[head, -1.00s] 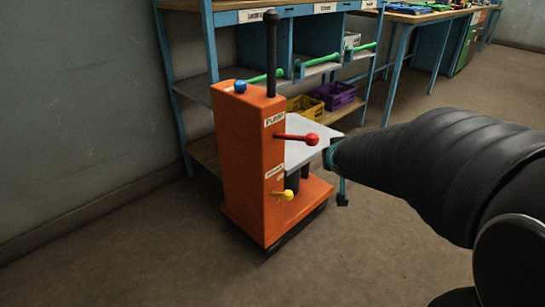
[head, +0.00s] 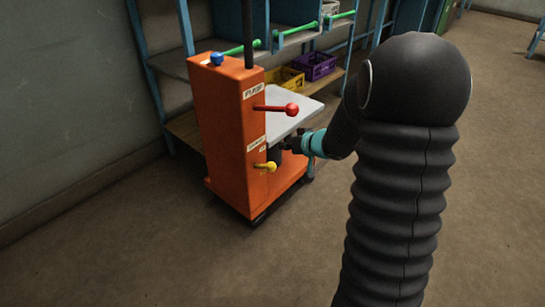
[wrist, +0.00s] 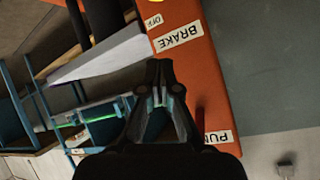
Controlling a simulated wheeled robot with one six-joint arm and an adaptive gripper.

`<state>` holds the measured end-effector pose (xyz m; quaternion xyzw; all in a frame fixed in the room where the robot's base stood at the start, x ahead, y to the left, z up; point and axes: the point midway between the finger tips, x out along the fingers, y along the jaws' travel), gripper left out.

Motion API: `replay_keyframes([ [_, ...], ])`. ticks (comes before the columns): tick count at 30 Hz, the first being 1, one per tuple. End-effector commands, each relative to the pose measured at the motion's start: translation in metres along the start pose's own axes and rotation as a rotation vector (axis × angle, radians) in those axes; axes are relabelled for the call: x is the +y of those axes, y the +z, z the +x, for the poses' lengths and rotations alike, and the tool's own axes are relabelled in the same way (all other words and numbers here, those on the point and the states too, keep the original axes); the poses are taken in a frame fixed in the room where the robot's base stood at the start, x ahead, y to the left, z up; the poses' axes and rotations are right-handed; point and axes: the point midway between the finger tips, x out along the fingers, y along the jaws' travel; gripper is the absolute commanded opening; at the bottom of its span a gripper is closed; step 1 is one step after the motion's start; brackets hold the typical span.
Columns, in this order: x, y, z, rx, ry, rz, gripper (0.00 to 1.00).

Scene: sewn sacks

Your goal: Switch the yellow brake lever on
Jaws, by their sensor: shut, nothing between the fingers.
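The yellow brake lever (head: 265,166) sticks out low on the side of the orange cart (head: 225,130), beneath a small label. In the wrist view only a bit of the yellow lever (wrist: 156,3) shows at the top edge, near the BRAKE label (wrist: 180,38) and an OFF label (wrist: 154,21). My gripper (head: 285,144) is just right of the lever in the head view, small and dark there. In the wrist view my gripper (wrist: 160,66) is shut and empty, its tips near the BRAKE label and apart from the lever.
A red-knobbed lever (head: 280,108) juts out above the yellow one, beside the grey platform (head: 290,117). A blue knob (head: 216,58) is on top of the cart. Blue shelving with yellow (head: 288,79) and purple crates (head: 318,66) stands behind. Floor in front is clear.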

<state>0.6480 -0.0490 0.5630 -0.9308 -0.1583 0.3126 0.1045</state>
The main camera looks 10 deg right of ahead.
Motion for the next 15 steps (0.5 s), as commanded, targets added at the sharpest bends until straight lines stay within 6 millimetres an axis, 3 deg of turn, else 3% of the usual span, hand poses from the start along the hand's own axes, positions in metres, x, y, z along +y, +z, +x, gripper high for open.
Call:
replay_keyframes([
  [5,0.0,0.001,0.012,-0.001,0.0,0.0,0.0],
  [15,0.0,0.002,0.07,-0.001,-0.001,-0.001,0.0],
])
